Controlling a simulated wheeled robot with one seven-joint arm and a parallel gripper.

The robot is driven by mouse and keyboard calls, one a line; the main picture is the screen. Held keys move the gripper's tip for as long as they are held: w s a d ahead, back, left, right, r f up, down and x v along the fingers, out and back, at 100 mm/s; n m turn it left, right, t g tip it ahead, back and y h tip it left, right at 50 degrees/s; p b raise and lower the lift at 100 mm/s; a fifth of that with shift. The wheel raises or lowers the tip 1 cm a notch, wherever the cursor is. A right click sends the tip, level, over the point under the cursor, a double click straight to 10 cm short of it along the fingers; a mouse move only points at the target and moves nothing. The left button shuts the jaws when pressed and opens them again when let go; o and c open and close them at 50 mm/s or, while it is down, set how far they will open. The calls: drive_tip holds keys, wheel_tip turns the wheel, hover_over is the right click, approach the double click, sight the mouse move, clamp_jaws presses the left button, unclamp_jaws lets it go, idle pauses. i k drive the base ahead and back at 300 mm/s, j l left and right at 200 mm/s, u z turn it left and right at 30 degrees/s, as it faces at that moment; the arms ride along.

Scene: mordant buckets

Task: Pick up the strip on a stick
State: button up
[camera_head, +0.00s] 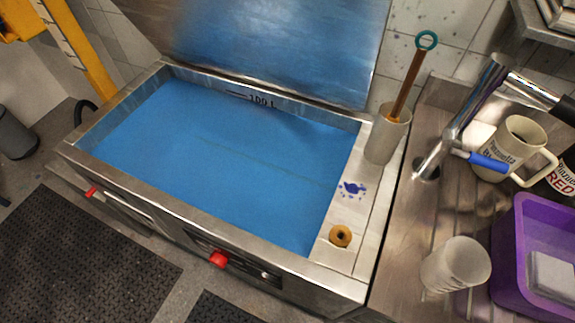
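A brown stick (408,86) with a teal ring (427,40) at its top end stands tilted in a pale grey cylindrical holder (385,139). The holder is on the right rim of a steel vat, at its back corner. The lower part of the stick is hidden inside the holder, and I cannot see a strip on it. My gripper is not in view.
The steel vat (345,205) is full of blue liquid, its lid (270,45) raised behind. A tan ring (340,236) lies on its right rim. On the right are a tap (462,115), a mug (512,150), pale cups (455,265) and a purple tub (512,245).

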sight(416, 66)
drive_tip(key=i+j+z, duration=0.1)
drive_tip(key=j+z, duration=0.25)
drive_tip(key=j, duration=0.15)
drive_tip(key=j+z, duration=0.35)
drive_tip(key=j, duration=0.2)
